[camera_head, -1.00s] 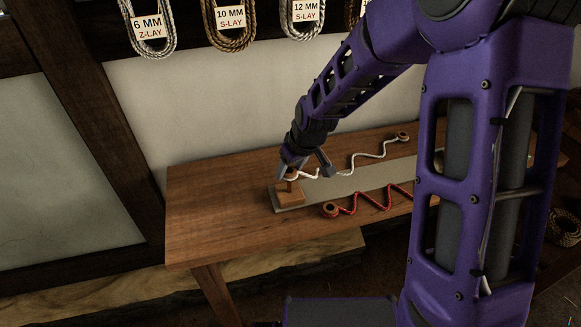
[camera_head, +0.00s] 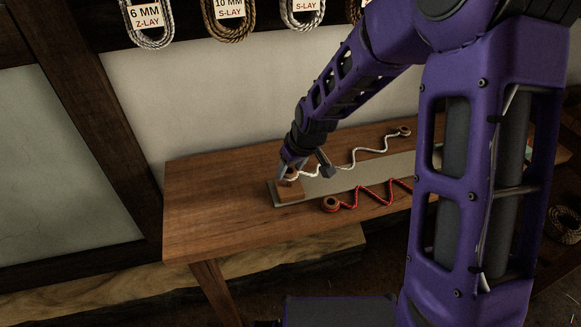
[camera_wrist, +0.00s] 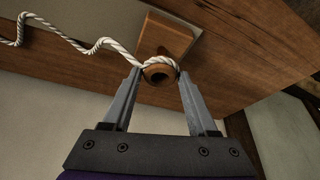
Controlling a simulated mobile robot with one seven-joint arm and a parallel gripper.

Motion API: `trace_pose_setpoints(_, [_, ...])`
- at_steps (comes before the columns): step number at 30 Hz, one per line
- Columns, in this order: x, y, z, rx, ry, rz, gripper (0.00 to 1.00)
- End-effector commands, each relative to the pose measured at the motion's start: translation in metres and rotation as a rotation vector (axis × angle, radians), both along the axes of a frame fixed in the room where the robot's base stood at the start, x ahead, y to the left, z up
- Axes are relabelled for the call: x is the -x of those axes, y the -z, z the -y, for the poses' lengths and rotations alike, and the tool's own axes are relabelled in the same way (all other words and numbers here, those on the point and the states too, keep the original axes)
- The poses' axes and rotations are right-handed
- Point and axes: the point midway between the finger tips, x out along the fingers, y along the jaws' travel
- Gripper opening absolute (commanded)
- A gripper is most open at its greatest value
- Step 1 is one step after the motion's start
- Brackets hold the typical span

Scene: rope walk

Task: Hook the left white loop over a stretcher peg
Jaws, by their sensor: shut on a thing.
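My gripper (camera_head: 305,168) points down at the left end of the bench and is shut on the left white loop (camera_wrist: 158,72), a brown ring wrapped with white rope. The white rope (camera_head: 363,156) runs off to the right in waves to another ring (camera_head: 404,132). The loop is right over a wooden peg block (camera_head: 290,193) at the left end of a grey board; the block also shows behind the loop in the wrist view (camera_wrist: 167,36). The peg itself is hidden, and I cannot tell whether it passes through the loop.
A red rope (camera_head: 372,193) with a brown ring (camera_head: 330,204) lies on the bench in front of the grey board (camera_head: 325,184). The bench's left part (camera_head: 215,200) is clear. Labelled rope coils (camera_head: 152,30) hang on the wall behind.

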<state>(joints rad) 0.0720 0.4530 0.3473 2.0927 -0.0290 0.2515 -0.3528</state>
Motion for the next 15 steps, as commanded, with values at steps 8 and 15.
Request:
trace_pose_setpoints(8, [0.0, 0.01, 0.0, 0.0, 0.0, 0.0, 0.06])
trace_pose_setpoints(15, [0.0, 0.017, 0.0, 0.001, 0.0, -0.001, 0.06])
